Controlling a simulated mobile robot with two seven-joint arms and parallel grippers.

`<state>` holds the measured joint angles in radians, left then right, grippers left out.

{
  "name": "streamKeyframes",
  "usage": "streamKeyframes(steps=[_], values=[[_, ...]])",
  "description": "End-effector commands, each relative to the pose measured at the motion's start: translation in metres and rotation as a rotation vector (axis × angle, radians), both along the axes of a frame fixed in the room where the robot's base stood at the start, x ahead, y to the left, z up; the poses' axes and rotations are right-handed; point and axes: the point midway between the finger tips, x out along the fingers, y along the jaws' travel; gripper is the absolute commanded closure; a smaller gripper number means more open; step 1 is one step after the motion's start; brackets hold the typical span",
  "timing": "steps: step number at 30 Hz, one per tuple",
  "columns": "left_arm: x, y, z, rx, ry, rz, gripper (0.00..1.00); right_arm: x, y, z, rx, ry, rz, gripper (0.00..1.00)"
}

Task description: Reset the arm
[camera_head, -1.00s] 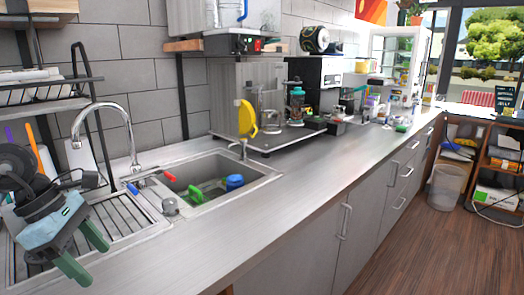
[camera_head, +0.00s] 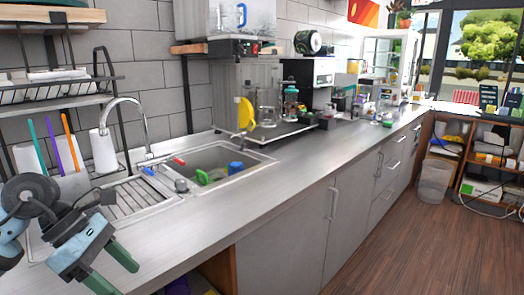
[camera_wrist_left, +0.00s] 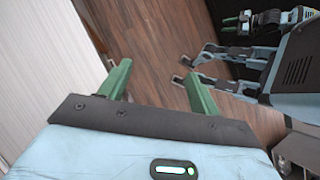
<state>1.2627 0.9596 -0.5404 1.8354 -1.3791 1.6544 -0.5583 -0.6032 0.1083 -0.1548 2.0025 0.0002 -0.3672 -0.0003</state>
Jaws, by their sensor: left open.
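My left arm comes in from the left in the head view, with its left gripper (camera_head: 123,278) at the lower left, in front of the sink counter. Its two green fingers are apart with nothing between them. In the left wrist view the left gripper (camera_wrist_left: 155,70) points down over the brown wooden floor (camera_wrist_left: 150,30), open and empty. A green-fingered gripper, which looks like my right gripper (camera_wrist_left: 236,24), shows small at the top right of that view. Whether its fingers are open or shut is unclear. The right gripper is not in the head view.
The grey counter (camera_head: 270,185) runs from lower left to back right, with the sink (camera_head: 205,160) and faucet (camera_head: 128,102) behind my left gripper. Coloured utensils stand at the far left. Cabinets line the counter's front. A bin (camera_head: 435,182) stands at the right. The floor is clear.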

Motion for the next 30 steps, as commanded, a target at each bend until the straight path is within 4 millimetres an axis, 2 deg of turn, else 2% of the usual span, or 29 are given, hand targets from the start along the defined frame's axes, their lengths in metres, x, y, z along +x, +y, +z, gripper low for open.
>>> streamKeyframes(steps=[6,9,12,15,19,23,26,30], values=[[-0.017,-0.065,-0.022,-0.311,0.143,0.027,0.37,0.017,0.0,0.011,0.0,-0.038,-0.001,0.64],[-0.027,-0.098,-0.027,-0.503,0.25,0.077,0.37,0.019,-0.001,0.016,-0.001,-0.044,0.0,0.64],[-0.035,-0.124,-0.029,-0.7,0.377,0.155,0.37,0.018,-0.001,0.019,-0.001,-0.044,0.0,0.64],[-0.04,-0.141,-0.029,-0.89,0.515,0.258,0.37,0.017,-0.002,0.021,-0.003,-0.044,0.001,0.64],[-0.042,-0.152,-0.034,-1.121,0.708,0.426,0.37,0.016,-0.002,0.025,-0.004,-0.046,0.003,0.64],[-0.039,-0.15,-0.048,-1.332,0.914,0.635,0.37,0.016,-0.003,0.029,-0.007,-0.048,0.003,0.64],[-0.039,-0.142,-0.067,-1.476,1.077,0.82,0.37,0.019,-0.004,0.034,-0.007,-0.058,0.004,0.64],[-0.045,-0.125,-0.109,-1.647,1.305,1.117,0.37,0.026,-0.004,0.041,-0.008,-0.075,0.004,0.64]])
